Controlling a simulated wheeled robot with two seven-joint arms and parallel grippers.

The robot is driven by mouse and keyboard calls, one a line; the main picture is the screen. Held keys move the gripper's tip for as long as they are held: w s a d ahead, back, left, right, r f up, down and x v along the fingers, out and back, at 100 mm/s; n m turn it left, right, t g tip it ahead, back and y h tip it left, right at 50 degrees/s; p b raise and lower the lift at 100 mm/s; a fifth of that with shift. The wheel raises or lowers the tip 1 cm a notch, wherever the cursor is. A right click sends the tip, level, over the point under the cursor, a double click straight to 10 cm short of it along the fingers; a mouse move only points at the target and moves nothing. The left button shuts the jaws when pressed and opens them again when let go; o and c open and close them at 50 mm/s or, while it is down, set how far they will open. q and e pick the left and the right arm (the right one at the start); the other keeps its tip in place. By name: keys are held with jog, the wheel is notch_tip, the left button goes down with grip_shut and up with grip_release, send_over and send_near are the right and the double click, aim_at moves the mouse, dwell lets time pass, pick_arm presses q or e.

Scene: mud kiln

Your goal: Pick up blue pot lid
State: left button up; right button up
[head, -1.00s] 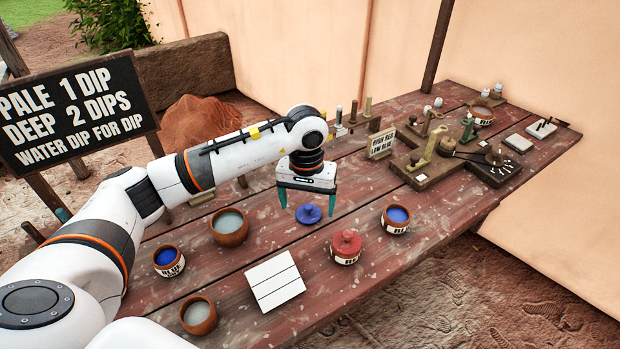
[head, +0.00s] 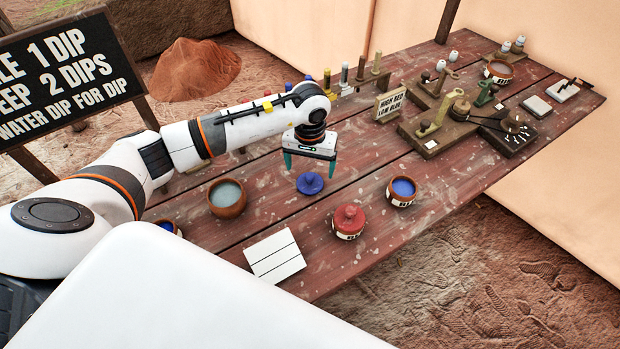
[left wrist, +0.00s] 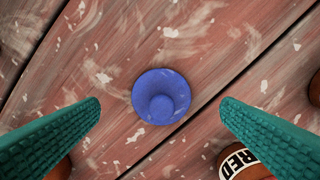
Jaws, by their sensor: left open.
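The blue pot lid (head: 310,183) lies flat on the wooden table, its round knob facing up. In the left wrist view the lid (left wrist: 161,96) sits between the two teal fingers, touching neither. My left gripper (head: 310,172) is open and empty, pointing down just above the lid. An open pot with blue glaze (head: 402,190) stands to the right of the lid. My right gripper is not in view.
A red-lidded pot (head: 348,221) stands in front and right of the lid. A terracotta bowl of grey liquid (head: 227,197) is to the left. A white tile (head: 274,256) lies in front. Stamps and a wooden stand (head: 432,140) fill the back right.

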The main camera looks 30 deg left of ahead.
aim_at(310, 176)
pick_arm(q)
jog(key=f, duration=0.2)
jog(key=f+p, duration=0.1)
jog(key=shift+s+d+f, duration=0.2)
jog(key=shift+s, duration=0.1)
jog(key=shift+f, duration=0.3)
jog(key=c, duration=1.1)
